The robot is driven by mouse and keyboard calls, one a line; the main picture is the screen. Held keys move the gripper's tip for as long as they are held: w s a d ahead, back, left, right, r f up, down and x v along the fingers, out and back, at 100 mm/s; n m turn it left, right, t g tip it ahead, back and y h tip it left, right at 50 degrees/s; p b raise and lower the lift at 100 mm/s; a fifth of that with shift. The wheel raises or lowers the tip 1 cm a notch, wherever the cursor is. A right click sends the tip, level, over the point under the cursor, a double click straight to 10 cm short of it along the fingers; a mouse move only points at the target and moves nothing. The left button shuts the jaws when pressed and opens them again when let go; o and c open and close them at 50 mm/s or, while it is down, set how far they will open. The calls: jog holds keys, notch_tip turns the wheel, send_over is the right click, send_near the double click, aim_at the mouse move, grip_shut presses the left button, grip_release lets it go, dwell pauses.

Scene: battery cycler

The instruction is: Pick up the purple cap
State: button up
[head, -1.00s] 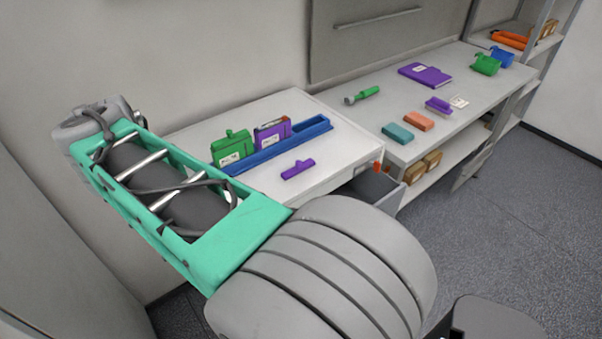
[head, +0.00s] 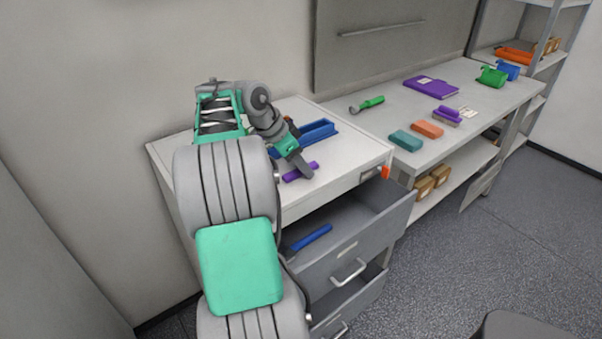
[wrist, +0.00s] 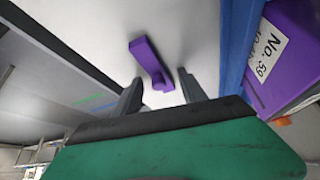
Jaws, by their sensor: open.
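The purple cap (head: 291,176) is a small T-shaped piece lying on the white cabinet top, partly hidden by my gripper in the head view. In the wrist view the purple cap (wrist: 148,58) lies just ahead of the fingertips, its stem pointing back between them. My gripper (wrist: 161,88) is open and empty, with one dark finger on each side of the stem's line. Whether a finger touches the cap I cannot tell.
A purple box labelled "No. 59" (wrist: 292,50) stands at the right in the wrist view. Below, an open drawer (head: 345,222) holds a blue bar (head: 312,237). The right-hand bench (head: 455,125) carries several items.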

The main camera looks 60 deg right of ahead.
grip_shut()
dwell(0.5)
